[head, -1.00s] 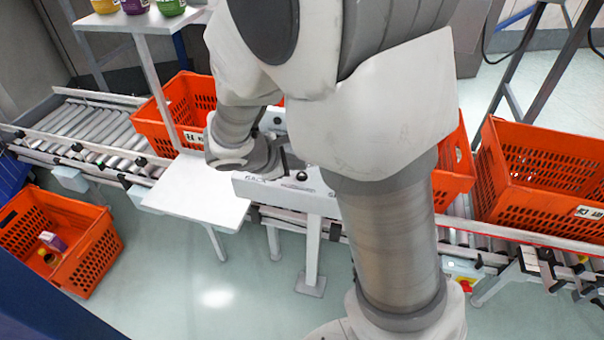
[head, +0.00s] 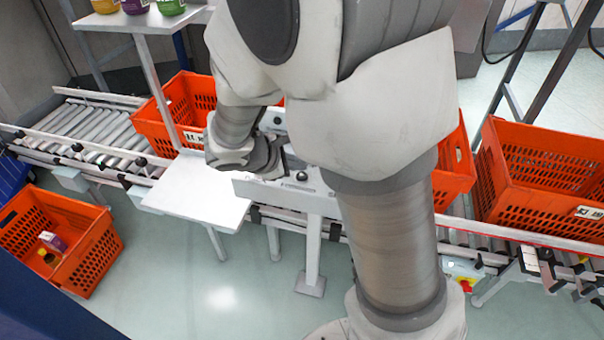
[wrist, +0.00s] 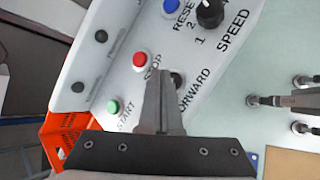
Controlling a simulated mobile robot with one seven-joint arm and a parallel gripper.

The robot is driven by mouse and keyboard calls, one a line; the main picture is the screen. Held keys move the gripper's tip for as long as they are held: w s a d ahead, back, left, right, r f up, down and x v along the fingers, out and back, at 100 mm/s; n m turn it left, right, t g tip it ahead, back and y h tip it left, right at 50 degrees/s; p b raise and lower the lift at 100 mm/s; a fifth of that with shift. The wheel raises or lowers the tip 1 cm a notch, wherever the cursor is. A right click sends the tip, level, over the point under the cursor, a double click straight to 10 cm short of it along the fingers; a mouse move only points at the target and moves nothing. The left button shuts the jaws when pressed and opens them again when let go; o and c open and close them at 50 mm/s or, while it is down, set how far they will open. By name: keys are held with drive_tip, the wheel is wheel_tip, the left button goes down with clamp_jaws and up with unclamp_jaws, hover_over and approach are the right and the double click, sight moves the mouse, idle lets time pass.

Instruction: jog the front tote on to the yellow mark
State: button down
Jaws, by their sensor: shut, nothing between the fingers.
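My gripper (wrist: 165,80) is shut and empty, its fingertips over the white control panel (wrist: 130,30). A dark control beside the word FORWARD (wrist: 177,77) is partly hidden by the fingertips; I cannot tell if they touch it. In the head view my gripper (head: 283,160) is at the panel (head: 250,186). Three orange totes are on the roller conveyor: a left one (head: 150,125), a middle one (head: 452,185) mostly hidden by my arm, and a right one (head: 520,205). I cannot tell which is the front tote. No yellow mark on the conveyor is clearly seen.
Beside the fingers are a red STOP button (wrist: 139,61), green START button (wrist: 113,107), blue RESET button (wrist: 171,7) and black SPEED knob (wrist: 209,13). Another orange tote (head: 75,275) with small items stands on the floor. A shelf (head: 150,22) holds jars.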

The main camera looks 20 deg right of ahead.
sight(298, 178)
drive_tip(key=shift+f, duration=0.15)
drive_tip(key=shift+f+b, duration=0.25)
drive_tip(key=shift+b, duration=0.25)
drive_tip(key=shift+f+b, duration=0.5)
idle(0.4)
drive_tip(key=shift+r, duration=0.1)
drive_tip(key=shift+r+p, duration=0.65)
drive_tip(key=shift+r, duration=0.3)
wheel_tip(298, 178, up, 5)
drive_tip(key=p, duration=0.4)
idle(0.7)
